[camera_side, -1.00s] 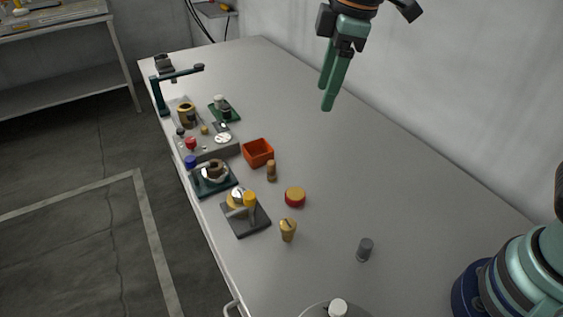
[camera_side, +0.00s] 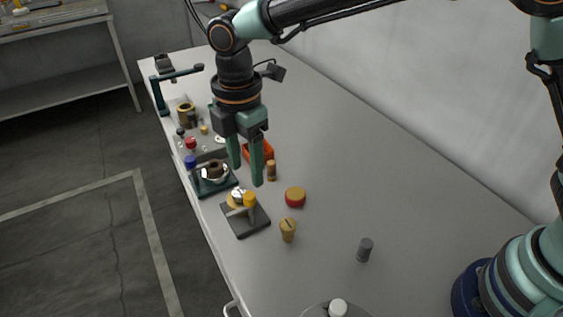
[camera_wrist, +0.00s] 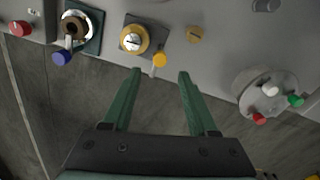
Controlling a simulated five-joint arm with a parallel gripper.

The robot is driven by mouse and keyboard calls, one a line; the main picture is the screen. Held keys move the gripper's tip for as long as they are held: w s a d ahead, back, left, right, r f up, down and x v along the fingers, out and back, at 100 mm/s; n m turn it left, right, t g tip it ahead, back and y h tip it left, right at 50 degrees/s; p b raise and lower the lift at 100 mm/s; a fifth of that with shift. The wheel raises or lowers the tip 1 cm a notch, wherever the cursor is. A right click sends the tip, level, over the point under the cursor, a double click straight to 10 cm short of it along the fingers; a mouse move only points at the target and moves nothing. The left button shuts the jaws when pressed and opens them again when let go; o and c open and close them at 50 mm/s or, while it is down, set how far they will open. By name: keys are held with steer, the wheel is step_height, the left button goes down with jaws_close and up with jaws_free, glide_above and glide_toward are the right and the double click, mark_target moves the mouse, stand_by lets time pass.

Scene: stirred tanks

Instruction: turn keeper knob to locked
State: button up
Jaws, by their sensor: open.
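Several knobs are in view, and I cannot tell from looks alone which is the keeper knob. A yellow knob (camera_side: 249,199) stands at the edge of a brass-ringed round fitting (camera_side: 236,199) on a dark square plate (camera_side: 246,228). In the wrist view the yellow knob (camera_wrist: 160,58) appears just beyond and between my fingertips; the fitting (camera_wrist: 134,41) has a pale slotted centre. A blue knob (camera_side: 190,161) sits on a neighbouring green-plate unit (camera_side: 212,189), also seen in the wrist view (camera_wrist: 62,57). My gripper (camera_side: 246,173) is open, empty and above the bench.
An orange bin (camera_side: 264,150) is partly hidden behind my gripper. A brown peg (camera_side: 271,170), a red-and-yellow disc (camera_side: 295,197), a slotted brass plug (camera_side: 288,231) and a grey cylinder (camera_side: 365,249) stand nearby. A round unit with coloured knobs (camera_wrist: 262,88) is at right.

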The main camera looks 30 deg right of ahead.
mark_target(249, 195)
step_height(249, 195, down, 7)
steer(key=shift+r, duration=0.2)
jaws_close()
